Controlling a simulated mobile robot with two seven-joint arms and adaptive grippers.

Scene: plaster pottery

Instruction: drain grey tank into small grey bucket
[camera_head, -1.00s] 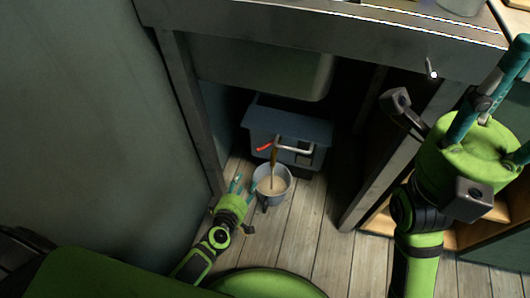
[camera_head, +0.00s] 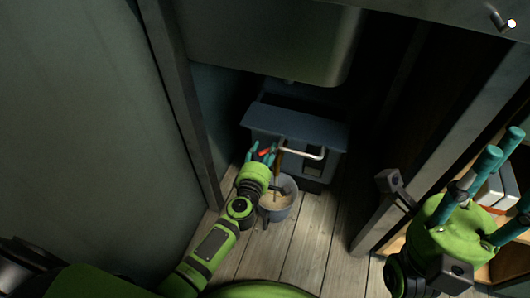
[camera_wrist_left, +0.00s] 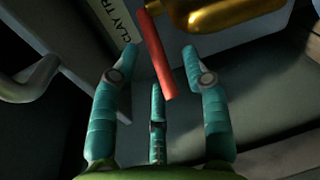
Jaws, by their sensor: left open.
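The grey tank (camera_head: 320,133) stands under the sink, with a pale bent pipe on its front. Its red valve handle (camera_head: 264,153) shows between the teal fingers of my left gripper (camera_head: 261,150). In the left wrist view the red handle (camera_wrist_left: 159,55) reaches down between the open fingers (camera_wrist_left: 163,75), beside a brass valve body (camera_wrist_left: 222,12); I cannot tell if any finger touches it. A brownish stream (camera_head: 278,172) falls into the small grey bucket (camera_head: 275,214) on the floor, partly hidden by my left arm. My right gripper (camera_head: 497,165) is raised at the right with its fingers spread.
The sink basin (camera_head: 262,45) hangs above the tank. A wall and post (camera_head: 185,110) stand close to the left of my left arm. A cabinet post (camera_head: 425,140) stands on the right. The plank floor (camera_head: 310,240) in front of the bucket is clear.

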